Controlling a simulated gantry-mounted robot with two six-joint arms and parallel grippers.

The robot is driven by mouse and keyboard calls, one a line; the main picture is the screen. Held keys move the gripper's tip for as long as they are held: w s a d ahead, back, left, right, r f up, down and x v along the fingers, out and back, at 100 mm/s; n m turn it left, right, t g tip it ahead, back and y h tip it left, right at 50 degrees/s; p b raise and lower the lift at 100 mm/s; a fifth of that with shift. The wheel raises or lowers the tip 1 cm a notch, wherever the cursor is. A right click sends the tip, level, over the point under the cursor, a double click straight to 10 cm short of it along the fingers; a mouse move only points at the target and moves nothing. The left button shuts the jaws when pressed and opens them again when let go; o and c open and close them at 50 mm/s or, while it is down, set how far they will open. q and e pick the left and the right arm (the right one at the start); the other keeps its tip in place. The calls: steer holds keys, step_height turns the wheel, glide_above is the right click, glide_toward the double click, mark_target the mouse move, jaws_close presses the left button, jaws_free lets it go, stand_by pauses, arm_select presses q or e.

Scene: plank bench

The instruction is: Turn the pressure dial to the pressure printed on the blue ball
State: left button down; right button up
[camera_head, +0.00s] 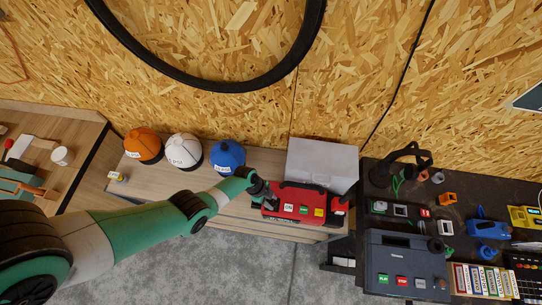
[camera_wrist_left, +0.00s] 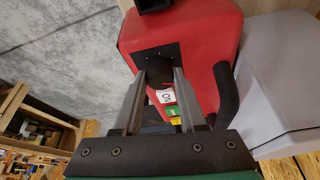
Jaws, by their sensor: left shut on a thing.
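The blue ball (camera_head: 224,152) sits on the wooden bench at the back, right of the white ball (camera_head: 181,147) and the orange ball (camera_head: 143,143). Its white label ends in PSI; I cannot read the number surely. The red machine (camera_head: 305,192) stands right of the balls, with white, green and yellow labels on its front. My left gripper (camera_head: 262,191) is at its left end. In the left wrist view, its fingers are shut on the dark round pressure dial (camera_wrist_left: 158,75) on the red machine's (camera_wrist_left: 203,32) end face. The dial's markings are hidden.
A pale grey box (camera_head: 322,160) stands right behind the red machine. A dark bench (camera_head: 455,205) at right holds a grey device (camera_head: 404,258) and several small items. A small yellow-and-white item (camera_head: 117,177) lies at the bench's left end.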

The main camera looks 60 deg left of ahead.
arm_select(q)
steer(key=n+t+y, duration=0.1)
steer(key=n, duration=0.4)
steer(key=shift+s+d, duration=0.1)
steer(key=shift+d, duration=0.05)
steer(key=n+y, duration=0.1)
steer(key=n, duration=0.1)
steer(key=n+t+y, duration=0.1)
steer(key=n, duration=0.2)
steer(key=shift+d, duration=0.15)
steer(key=n+y+b, duration=0.1)
steer(key=n+y, duration=0.1)
steer(key=n, duration=0.3)
steer(key=shift+d+n, duration=0.15)
steer(key=shift+n, duration=0.15)
steer(key=shift+n+g+y, duration=0.6)
steer(key=shift+n+y, duration=0.1)
steer(key=shift+n, duration=0.9)
steer(key=shift+c, duration=2.3)
jaws_free()
